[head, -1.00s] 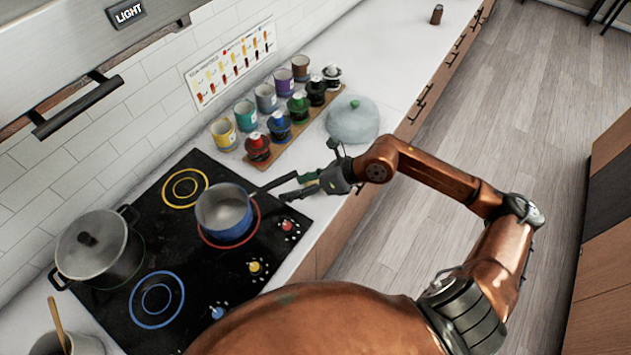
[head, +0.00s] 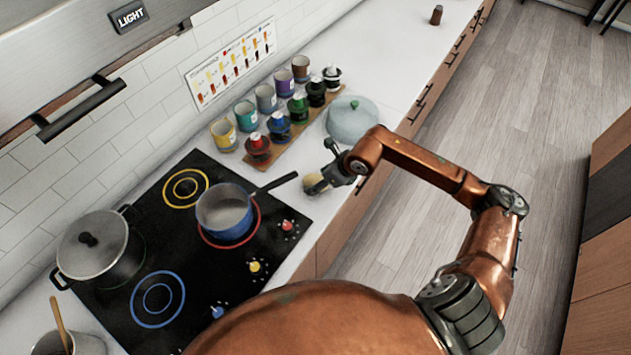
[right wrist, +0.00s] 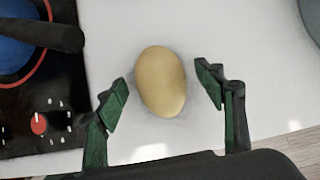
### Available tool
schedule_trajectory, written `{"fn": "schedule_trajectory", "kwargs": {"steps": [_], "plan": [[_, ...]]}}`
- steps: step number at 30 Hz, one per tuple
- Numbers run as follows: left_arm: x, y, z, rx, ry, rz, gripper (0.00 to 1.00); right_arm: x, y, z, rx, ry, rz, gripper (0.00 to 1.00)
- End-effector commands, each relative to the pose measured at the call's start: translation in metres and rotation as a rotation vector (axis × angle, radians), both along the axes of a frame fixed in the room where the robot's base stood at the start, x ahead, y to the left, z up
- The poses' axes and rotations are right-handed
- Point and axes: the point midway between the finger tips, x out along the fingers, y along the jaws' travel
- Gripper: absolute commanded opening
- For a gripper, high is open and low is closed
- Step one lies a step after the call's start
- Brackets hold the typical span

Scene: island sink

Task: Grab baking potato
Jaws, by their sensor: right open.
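The baking potato (right wrist: 161,82) is a yellow-tan oval lying on the white counter. In the right wrist view it sits between the two green fingers of my right gripper (right wrist: 168,92), with a gap on each side. The gripper is open. In the head view the potato (head: 312,183) is partly hidden by my right gripper (head: 322,180), which is just above it, right of the stove. My left gripper is not in view.
A blue saucepan (head: 224,212) stands on the stove (head: 190,262), its dark handle pointing toward my right gripper. A lidded grey pot (head: 93,250) is further left. A pale blue-green domed thing (head: 352,120) and a row of colored cups and jars stand behind. The counter beyond is mostly clear.

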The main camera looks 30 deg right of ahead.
Motion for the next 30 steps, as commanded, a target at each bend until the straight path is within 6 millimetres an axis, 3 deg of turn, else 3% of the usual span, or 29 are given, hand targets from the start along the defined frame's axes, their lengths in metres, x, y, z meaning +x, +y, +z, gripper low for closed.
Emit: {"fn": "schedule_trajectory", "kwargs": {"steps": [7, 30], "plan": [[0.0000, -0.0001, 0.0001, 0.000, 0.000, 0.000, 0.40, 0.0009, 0.0002, -0.0015, -0.001, 0.000, -0.001, 0.63], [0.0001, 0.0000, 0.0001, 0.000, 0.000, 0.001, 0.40, 0.0009, 0.0005, -0.0007, 0.001, -0.001, 0.000, 0.13]]}}
